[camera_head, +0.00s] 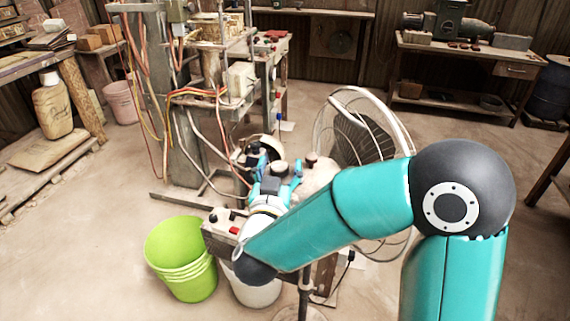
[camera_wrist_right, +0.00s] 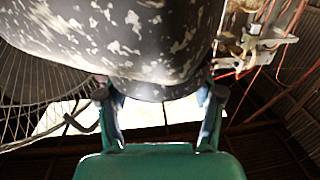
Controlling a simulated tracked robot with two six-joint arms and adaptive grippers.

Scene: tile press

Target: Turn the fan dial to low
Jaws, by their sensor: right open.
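The fan's wire cage (camera_head: 350,135) stands right of centre in the head view, partly hidden behind my right arm. A pale housing (camera_head: 318,172) is beside it. My right gripper (camera_head: 277,167) is at the left of this housing, with its fingers apart. A dark round knob shows between or just behind the fingers; I cannot tell if it is the fan dial. In the right wrist view, the open gripper (camera_wrist_right: 161,98) has a dark, speckled rounded body (camera_wrist_right: 110,40) close in front. Its narrower end lies between the fingertips; contact is unclear. My left gripper is out of view.
A green bucket (camera_head: 181,262) and a white bucket (camera_head: 255,291) stand below the gripper. The press frame (camera_head: 183,140) with loose cables stands behind left. Floor at front left is clear.

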